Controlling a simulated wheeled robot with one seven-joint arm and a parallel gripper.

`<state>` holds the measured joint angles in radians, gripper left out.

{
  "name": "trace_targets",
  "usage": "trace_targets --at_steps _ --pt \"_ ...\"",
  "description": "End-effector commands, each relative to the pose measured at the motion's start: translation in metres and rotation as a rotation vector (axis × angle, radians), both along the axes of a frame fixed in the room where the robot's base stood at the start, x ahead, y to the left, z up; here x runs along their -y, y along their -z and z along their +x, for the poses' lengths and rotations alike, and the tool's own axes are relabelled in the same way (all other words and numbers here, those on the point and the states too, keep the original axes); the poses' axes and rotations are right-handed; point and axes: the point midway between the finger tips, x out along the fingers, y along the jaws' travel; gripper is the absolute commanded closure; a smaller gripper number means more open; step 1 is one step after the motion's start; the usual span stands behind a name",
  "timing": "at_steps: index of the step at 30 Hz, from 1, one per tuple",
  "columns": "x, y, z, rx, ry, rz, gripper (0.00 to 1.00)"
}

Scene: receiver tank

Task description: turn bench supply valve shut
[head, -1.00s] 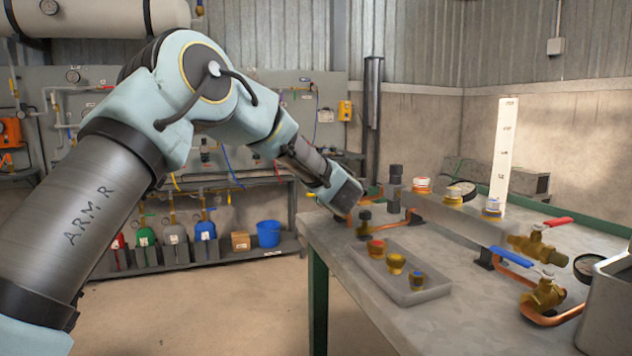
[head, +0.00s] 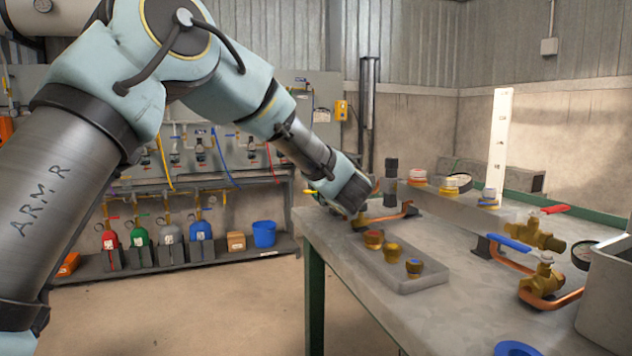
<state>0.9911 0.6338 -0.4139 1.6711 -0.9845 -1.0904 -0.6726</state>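My gripper (head: 350,196) is at the far left end of the bench, low beside the copper pipe (head: 385,217). Its fingers are hidden by its own dark body, so its opening does not show. A small dark knob (head: 359,222) shows just under it, mostly covered. A small yellow piece (head: 314,193) sticks out to the left of the gripper. No readable label shows which one is the bench supply valve.
A grey tray (head: 432,280) with several brass fittings lies at the bench's front left. A grey manifold block (head: 460,203) with capped fittings stands behind it. A gauge (head: 583,254) and a grey box (head: 608,295) are at the right. The front middle of the bench top is clear.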

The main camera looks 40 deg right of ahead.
Motion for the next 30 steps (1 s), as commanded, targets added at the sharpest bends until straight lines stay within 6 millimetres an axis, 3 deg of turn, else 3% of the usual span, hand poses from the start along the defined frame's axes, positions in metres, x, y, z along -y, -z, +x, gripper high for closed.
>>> trace_targets --at_steps 1,16,30 --pt "0.000 -0.013 -0.006 0.016 0.003 -0.017 0.47" --pt "-0.015 -0.013 -0.037 0.016 0.006 -0.016 0.60" --pt "-0.027 -0.006 -0.053 0.006 0.001 -0.007 0.60"
